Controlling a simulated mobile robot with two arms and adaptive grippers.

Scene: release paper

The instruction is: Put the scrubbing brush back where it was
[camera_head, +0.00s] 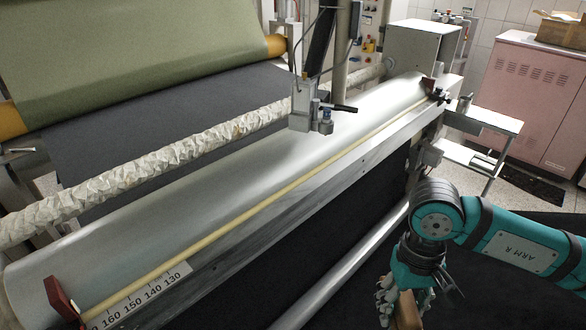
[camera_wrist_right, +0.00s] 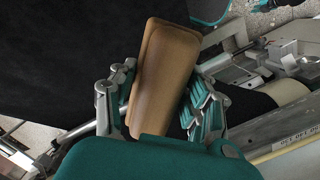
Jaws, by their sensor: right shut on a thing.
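The scrubbing brush (camera_wrist_right: 163,75) has a tan-brown, rounded block body and shows large in the right wrist view. My right gripper (camera_wrist_right: 165,95) is shut on it, with fingers on both sides. In the head view the right gripper (camera_head: 402,300) hangs at the lower right, and a brown part of the brush (camera_head: 407,312) shows below the fingers near the bottom edge. The brush's bristles cannot be made out. My left gripper is not in view.
A long grey roller (camera_head: 230,165) with a yellow strip and number scale crosses the head view. A metal side shelf (camera_head: 480,118) stands at the right, above a second shelf (camera_head: 468,160). A pink cabinet (camera_head: 530,95) carries a cardboard box (camera_head: 562,30). Dark material hangs below the roller.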

